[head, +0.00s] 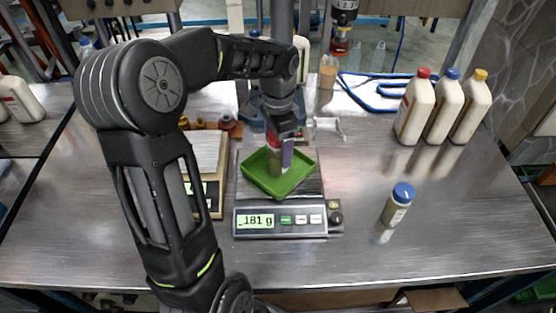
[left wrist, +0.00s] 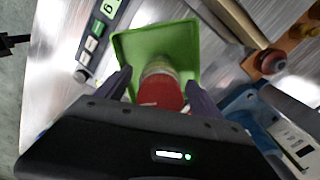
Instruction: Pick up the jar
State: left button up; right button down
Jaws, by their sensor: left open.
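A small jar with a red lid (left wrist: 160,92) stands in the green tray (head: 282,189); in the head view the jar (head: 276,162) is partly hidden by my gripper. The tray rests on a scale (head: 280,220) that reads 181 g. My left gripper (head: 281,150) points down over the tray. In the left wrist view its fingers (left wrist: 158,86) are open, one on each side of the jar. Whether they touch it I cannot tell. Another jar with a blue lid (head: 397,208) stands on the table to the right. My right gripper is not in view.
A second scale (head: 208,165) stands left of the first. Three white bottles with red, blue and yellow caps (head: 443,110) stand at the back right. Small brown-red items (head: 227,124) sit behind the scales. The front right of the table is clear.

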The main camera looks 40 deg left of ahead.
pick_arm(q)
jog(key=shift+c, duration=0.4)
grip_shut()
dwell(0.6)
